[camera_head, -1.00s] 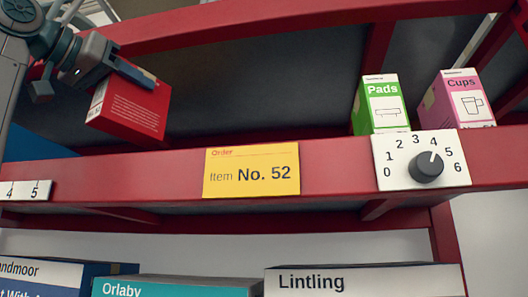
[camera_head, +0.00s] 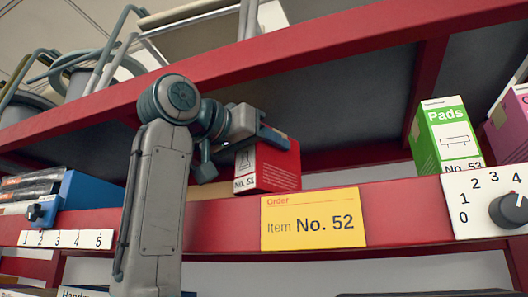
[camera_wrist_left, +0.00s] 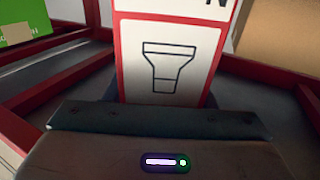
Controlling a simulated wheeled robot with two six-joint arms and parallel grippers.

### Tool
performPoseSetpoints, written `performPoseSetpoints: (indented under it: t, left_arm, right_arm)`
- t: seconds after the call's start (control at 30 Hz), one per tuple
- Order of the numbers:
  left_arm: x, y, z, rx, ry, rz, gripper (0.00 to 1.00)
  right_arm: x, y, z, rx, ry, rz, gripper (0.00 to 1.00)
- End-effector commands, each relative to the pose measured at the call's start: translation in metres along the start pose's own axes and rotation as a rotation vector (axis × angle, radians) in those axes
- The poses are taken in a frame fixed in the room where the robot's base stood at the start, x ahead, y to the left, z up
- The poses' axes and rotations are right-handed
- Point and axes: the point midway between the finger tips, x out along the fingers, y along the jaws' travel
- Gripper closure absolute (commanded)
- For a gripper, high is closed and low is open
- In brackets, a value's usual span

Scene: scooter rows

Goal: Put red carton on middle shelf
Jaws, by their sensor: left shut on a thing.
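My left gripper (camera_head: 268,134) is shut on the top of the red carton (camera_head: 280,166), whose white label shows a flask and "No. 51". The carton is nearly upright over the red middle shelf (camera_head: 400,205), behind its front rail and just above the left end of the yellow order tag (camera_head: 313,218), which reads "Item No. 52". The rail's top edge meets the carton's lower edge, so I cannot tell whether it rests on the shelf. In the left wrist view the carton (camera_wrist_left: 168,58) appears upside down before my gripper. My right gripper is not in view.
A green "Pads" carton (camera_head: 446,138) and a pink carton (camera_head: 510,125) stand to the right, above a dial (camera_head: 511,210). A blue bin (camera_head: 88,200) stands at the left. The upper shelf's red beam (camera_head: 300,55) runs above. Free room lies between the red and green cartons.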

Motion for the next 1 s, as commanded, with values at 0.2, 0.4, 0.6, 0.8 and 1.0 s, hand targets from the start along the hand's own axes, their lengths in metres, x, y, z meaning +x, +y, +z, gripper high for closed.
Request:
performPoseSetpoints:
  t: [0.2,0.4,0.6,0.8,1.0]
  left_arm:
    - [-0.001,0.0,0.017,-0.001,0.002,0.0,0.78]
    - [-0.001,0.0,0.018,-0.001,0.001,0.0,0.78]
    - [0.0,0.0,0.021,-0.001,0.0,0.0,0.4]
    - [0.0,0.0,0.021,-0.001,0.0,0.0,0.28]
    - [-0.001,0.0,0.017,-0.001,0.0,0.0,0.28]
  right_arm:
    - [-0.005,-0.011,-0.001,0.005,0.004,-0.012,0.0]
    - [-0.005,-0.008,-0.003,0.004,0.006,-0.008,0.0]
    - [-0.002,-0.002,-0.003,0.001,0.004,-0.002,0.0]
    - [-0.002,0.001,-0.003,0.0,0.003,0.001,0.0]
    - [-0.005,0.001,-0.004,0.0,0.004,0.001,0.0]
